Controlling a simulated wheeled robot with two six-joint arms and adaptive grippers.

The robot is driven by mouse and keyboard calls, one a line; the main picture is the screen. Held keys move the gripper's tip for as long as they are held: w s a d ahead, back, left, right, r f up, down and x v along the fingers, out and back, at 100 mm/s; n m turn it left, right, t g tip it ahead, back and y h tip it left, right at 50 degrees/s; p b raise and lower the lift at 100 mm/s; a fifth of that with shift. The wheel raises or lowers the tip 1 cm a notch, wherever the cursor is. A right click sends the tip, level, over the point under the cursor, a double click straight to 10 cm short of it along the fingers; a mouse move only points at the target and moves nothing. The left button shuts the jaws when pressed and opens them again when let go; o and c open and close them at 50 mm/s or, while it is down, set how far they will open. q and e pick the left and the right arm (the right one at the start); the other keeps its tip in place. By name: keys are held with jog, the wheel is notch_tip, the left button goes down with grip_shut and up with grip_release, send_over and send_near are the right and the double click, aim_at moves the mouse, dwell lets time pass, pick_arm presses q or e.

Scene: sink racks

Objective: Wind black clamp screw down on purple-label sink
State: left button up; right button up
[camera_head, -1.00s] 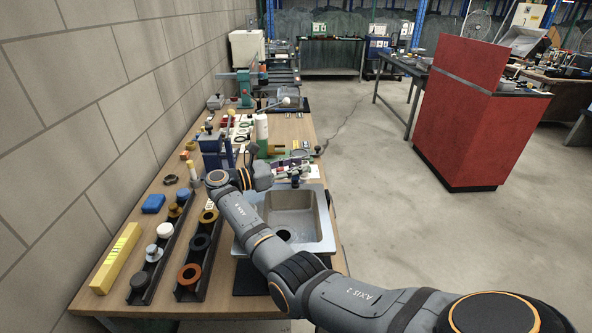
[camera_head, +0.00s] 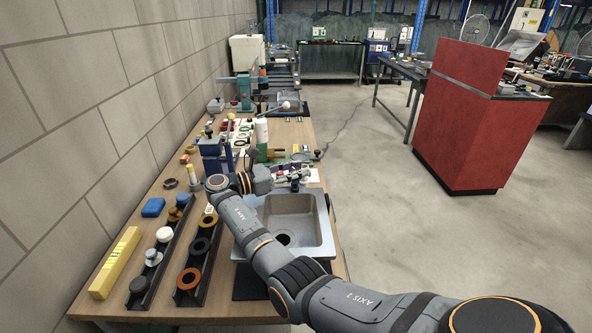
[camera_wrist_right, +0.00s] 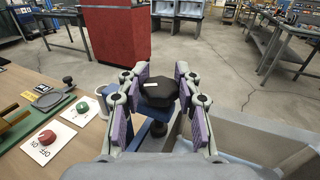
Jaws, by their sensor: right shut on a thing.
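The grey metal sink (camera_head: 318,215) is set in the near right part of the wooden bench, with its basin beneath my right arm. My right gripper (camera_head: 286,174) is at the sink's far edge. In the right wrist view, its purple-padded fingers are shut on a black clamp screw knob (camera_wrist_right: 158,93) with a small white mark on top. A blue part (camera_wrist_right: 153,131) shows below the knob, beside the sink wall. The screw's lower end is hidden. I cannot make out a purple label on this sink. My left gripper is not in view.
Two dark racks (camera_head: 150,262) with coloured rings and knobs, a yellow box (camera_head: 116,262) and a blue block (camera_head: 153,207) lie left of the sink. A red button (camera_wrist_right: 47,137) and a green button (camera_wrist_right: 82,108) sit near the gripper.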

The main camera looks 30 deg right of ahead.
jog(key=shift+r, duration=0.15)
jog(key=o, duration=1.2)
jog(key=shift+a, duration=0.1)
jog(key=w+a, duration=0.1)
jog(key=a, duration=0.6)
jog(key=shift+a, duration=0.2)
